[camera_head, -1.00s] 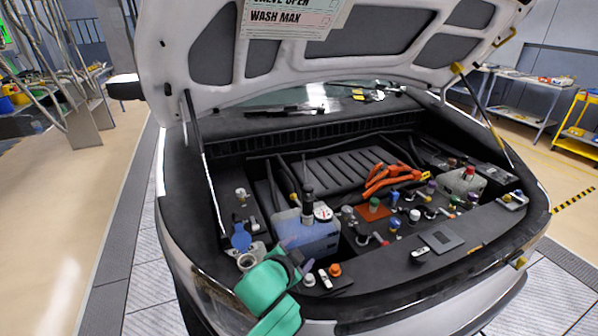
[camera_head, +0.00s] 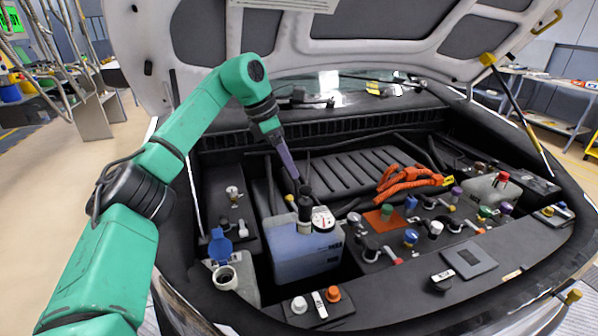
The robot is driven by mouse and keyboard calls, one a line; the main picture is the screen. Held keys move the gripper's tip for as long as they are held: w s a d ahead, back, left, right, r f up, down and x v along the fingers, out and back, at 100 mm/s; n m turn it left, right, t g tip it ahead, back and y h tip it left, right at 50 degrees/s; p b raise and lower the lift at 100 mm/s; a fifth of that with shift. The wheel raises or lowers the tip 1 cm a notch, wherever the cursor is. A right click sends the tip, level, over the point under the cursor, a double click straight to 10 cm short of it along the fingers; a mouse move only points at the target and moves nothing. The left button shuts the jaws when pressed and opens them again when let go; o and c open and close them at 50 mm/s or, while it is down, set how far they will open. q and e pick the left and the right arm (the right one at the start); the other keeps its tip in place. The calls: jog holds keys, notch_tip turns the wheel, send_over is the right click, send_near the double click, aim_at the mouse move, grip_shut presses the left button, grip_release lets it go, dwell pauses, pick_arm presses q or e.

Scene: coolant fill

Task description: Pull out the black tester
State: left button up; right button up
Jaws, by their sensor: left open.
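The black tester (camera_head: 305,209) stands upright in the top of the blue coolant tank (camera_head: 300,256), at the front left of the engine bay. A round white-faced gauge (camera_head: 323,219) sits beside it on the right. My left arm reaches in from the left and bends down over the tank. My left gripper (camera_head: 302,187) points down at the top of the tester. Its jaws are open and overlap the tester's upper end in the picture; I cannot tell whether they touch it. My right gripper is not in view.
An open filler neck (camera_head: 226,278) with a raised blue cap (camera_head: 220,245) is left of the tank. Orange cables (camera_head: 405,183) and several coloured caps lie to the right. The raised hood (camera_head: 380,30) overhangs, with a prop rod (camera_head: 515,100) at right.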

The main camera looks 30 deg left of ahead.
aim_at(310, 199)
pick_arm(q)
jog(key=x, duration=0.4)
jog(key=p+x, duration=0.1)
jog(key=x, duration=0.9)
jog(key=shift+d+f+p, duration=0.1)
jog(key=shift+d+p, duration=0.25)
jog(key=shift+w, duration=0.1)
grip_shut()
jog(key=c, duration=0.7)
grip_release()
jog(key=shift+c, duration=0.2)
jog(key=c, duration=0.4)
jog(key=shift+n+p, duration=0.45)
jog(key=shift+n, duration=0.35)
jog(key=shift+w+a+n+t+y+p, duration=0.15)
jog(key=shift+n+t+y+p, duration=0.25)
jog(key=shift+n, duration=0.4)
